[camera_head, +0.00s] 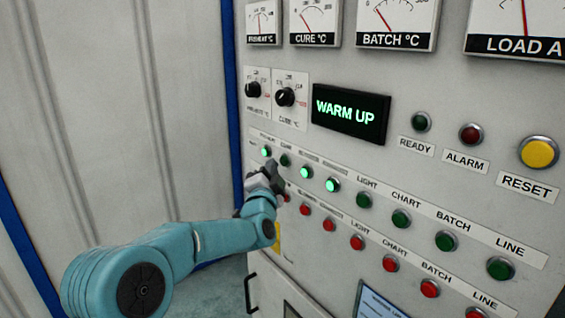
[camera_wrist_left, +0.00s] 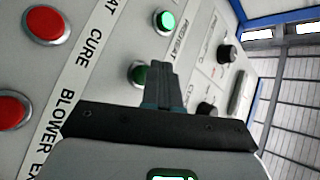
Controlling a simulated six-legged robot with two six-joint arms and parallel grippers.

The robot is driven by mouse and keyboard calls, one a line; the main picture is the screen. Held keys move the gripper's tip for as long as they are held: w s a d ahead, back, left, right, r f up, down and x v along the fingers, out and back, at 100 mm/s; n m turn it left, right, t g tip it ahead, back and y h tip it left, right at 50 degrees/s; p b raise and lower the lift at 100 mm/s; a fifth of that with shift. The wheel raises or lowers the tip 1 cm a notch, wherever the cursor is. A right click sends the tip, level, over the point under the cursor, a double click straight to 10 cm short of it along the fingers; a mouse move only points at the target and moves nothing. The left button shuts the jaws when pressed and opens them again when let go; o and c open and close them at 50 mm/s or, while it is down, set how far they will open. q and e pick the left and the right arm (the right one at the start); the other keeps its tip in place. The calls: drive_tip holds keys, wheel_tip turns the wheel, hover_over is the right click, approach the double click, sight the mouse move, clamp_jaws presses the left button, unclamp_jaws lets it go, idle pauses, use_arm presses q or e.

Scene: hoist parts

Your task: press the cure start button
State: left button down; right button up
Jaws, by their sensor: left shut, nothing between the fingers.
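The cure start button (camera_head: 285,160) is a dark, unlit green button, second from the left in the green row under the CURE label. In the left wrist view the dark green button (camera_wrist_left: 137,73) is partly hidden behind my fingers. My left gripper (camera_head: 268,173) is shut and empty, just below and left of that button in the head view. In the left wrist view its closed fingertips (camera_wrist_left: 162,66) overlap the button's edge. I cannot tell whether they touch the panel. My right gripper is out of view.
The preheat button (camera_head: 266,151) is lit green, as are the two buttons right of cure. Red buttons (camera_head: 305,209) run below. A display (camera_head: 350,114) reads WARM UP. Two knobs sit above the left buttons, and a yellow reset button (camera_head: 539,152) is at the right.

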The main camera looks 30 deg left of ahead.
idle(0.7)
use_arm(q)
drive_tip(key=shift+w+d, duration=0.15)
drive_tip(key=shift+w, duration=0.25)
drive_tip(key=shift+w+d+p, duration=0.2)
drive_tip(key=shift+w+p, duration=0.15)
drive_tip(key=shift+w, duration=0.05)
idle(0.6)
idle(0.3)
drive_tip(key=shift+s+a+b, duration=0.35)
drive_tip(key=shift+s+b, duration=0.4)
drive_tip(key=shift+s, duration=0.05)
